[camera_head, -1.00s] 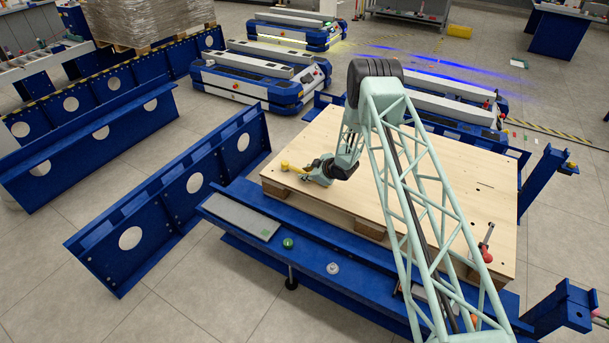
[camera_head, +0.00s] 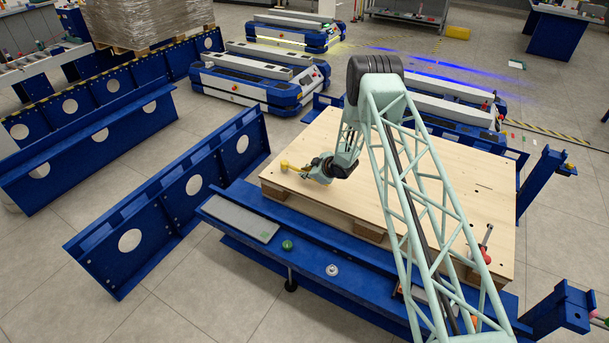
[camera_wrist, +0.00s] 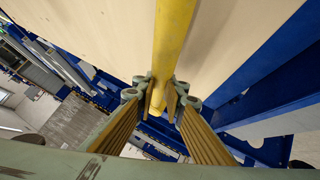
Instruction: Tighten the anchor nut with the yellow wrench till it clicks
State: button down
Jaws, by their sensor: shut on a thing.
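The yellow wrench (camera_head: 296,167) is held above the near left corner of the wooden board. In the wrist view its yellow shaft (camera_wrist: 173,40) runs from the top edge down between my fingers. My gripper (camera_wrist: 161,103) is shut on this shaft; it also shows small in the head view (camera_head: 312,170). The wrench's working end is not clear in either view. A small silver round fitting (camera_head: 332,269) sits on the blue beam in front of the board. I cannot tell whether it is the anchor nut.
The wooden board (camera_head: 440,180) lies beneath my arm. A green knob (camera_head: 287,245) and a grey plate (camera_head: 240,218) are on the blue beam (camera_head: 300,262). A red-ended tool (camera_head: 486,255) stands at the board's right edge. Blue perforated rails (camera_head: 165,205) stand to the left.

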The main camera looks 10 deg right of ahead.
jog(key=shift+s+r, duration=0.1)
jog(key=shift+r, duration=0.8)
jog(key=s+d+r+p, duration=0.1)
jog(key=s+d+p, duration=0.1)
jog(key=s, duration=1.3)
jog(key=shift+s+d+r+p, duration=0.2)
jog(key=shift+d+p, duration=0.2)
jog(key=shift+d, duration=0.2)
